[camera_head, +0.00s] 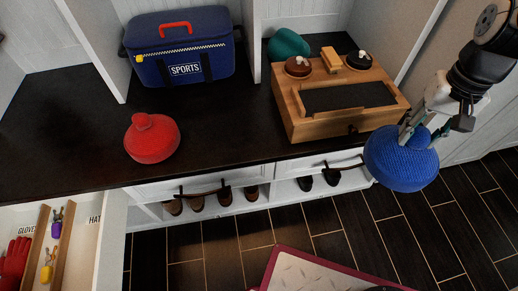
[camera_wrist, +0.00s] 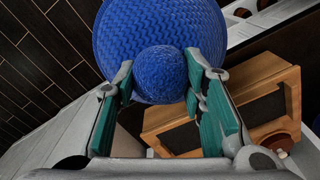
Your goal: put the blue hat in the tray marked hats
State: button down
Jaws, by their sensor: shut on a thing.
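The blue knit hat (camera_head: 402,162) hangs from my gripper (camera_head: 420,130) at the right, out over the floor in front of the bench. In the wrist view the hat (camera_wrist: 160,30) fills the top middle, and its round pompom sits between the green pads of my gripper (camera_wrist: 160,78), which is shut on it. The visible part of that tray looks empty. The drawer is far to the left of my gripper.
A red hat (camera_head: 152,138) and a blue SPORTS bag (camera_head: 182,48) are on the dark bench top (camera_head: 75,125). A wooden box (camera_head: 335,100) with brushes stands near my gripper, a teal hat (camera_head: 288,44) behind it. Red gloves (camera_head: 15,262) lie in the glove compartment. Shoes sit below.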

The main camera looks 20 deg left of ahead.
aim_at(91, 260)
jog(key=k+u, duration=0.3)
jog(key=k+j+u, duration=0.1)
jog(key=k+u, duration=0.15)
jog(key=i+l+u, duration=0.2)
jog(key=u, duration=0.2)
jog(key=i+l+u, duration=0.2)
jog(key=u, duration=0.25)
jog(key=i+l+u, duration=0.1)
jog(key=l+u, duration=0.3)
jog(key=i+l, duration=0.35)
jog(key=i, duration=0.2)
